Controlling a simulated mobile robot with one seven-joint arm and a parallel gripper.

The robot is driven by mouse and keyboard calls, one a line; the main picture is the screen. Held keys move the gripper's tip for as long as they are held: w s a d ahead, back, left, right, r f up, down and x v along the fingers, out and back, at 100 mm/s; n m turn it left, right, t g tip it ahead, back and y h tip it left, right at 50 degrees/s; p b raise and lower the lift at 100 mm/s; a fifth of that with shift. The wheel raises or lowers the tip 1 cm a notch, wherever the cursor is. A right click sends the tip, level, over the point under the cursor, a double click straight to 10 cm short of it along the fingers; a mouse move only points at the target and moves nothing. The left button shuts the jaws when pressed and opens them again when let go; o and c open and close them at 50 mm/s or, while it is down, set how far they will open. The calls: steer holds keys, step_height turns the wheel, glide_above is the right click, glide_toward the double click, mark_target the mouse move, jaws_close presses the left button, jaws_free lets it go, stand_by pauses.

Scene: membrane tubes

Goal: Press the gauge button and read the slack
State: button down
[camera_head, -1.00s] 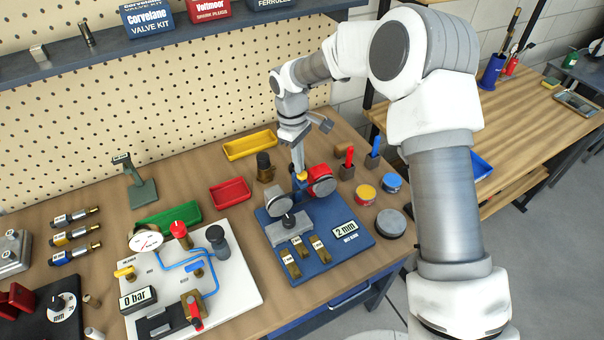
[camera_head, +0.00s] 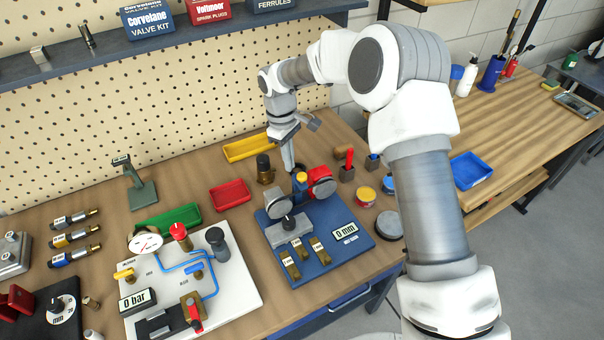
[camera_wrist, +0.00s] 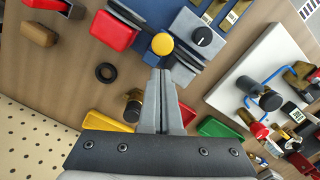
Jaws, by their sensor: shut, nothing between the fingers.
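The blue gauge board (camera_head: 352,254) stands on the bench, with a small display (camera_head: 345,232) reading "0 mm". A round yellow button (camera_wrist: 162,44) shows in the wrist view, and in the head view the yellow top (camera_head: 300,177) sits on a blue post at the board's back, between two grey discs. My gripper (camera_head: 289,170) is shut and empty, just to the left of and behind the button. In the wrist view its fingertips (camera_wrist: 160,72) sit close below the button in the picture. I cannot tell whether they touch it.
A red block (camera_head: 320,175) stands right of the button and a brass fitting (camera_head: 265,170) left of it. Several brass blocks lie on the board's front. A white panel (camera_head: 240,285) with gauge and blue pipes stands left. A black ring (camera_wrist: 106,72) lies on the bench.

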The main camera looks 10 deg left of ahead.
step_height(320, 180, up, 17)
steer(key=a+b, duration=0.1)
steer(key=shift+w+a+r, duration=0.15)
steer(key=shift+w+a, duration=0.15)
steer(key=shift+w, duration=0.05)
stand_by(0.5)
steer(key=s+d+r+m+t, duration=0.25)
steer(key=s+d+r, duration=0.3)
steer(key=d, duration=0.35)
steer(key=s+d+r+m+t, duration=0.1)
steer(key=s+d+r+m, duration=0.35)
steer(key=s+d, duration=0.35)
steer(key=s+d+f+m+t, duration=0.1)
steer(key=s+d+f+m, duration=0.2)
steer(key=s+d, duration=0.2)
steer(key=s+d+f+m+t+y+b, duration=0.1)
steer(key=s+d+f+m, duration=0.2)
steer(key=s+d, duration=0.3)
steer(key=s, duration=0.3)
steer(key=shift+s+d, duration=0.2)
steer(key=shift+s, duration=0.2)
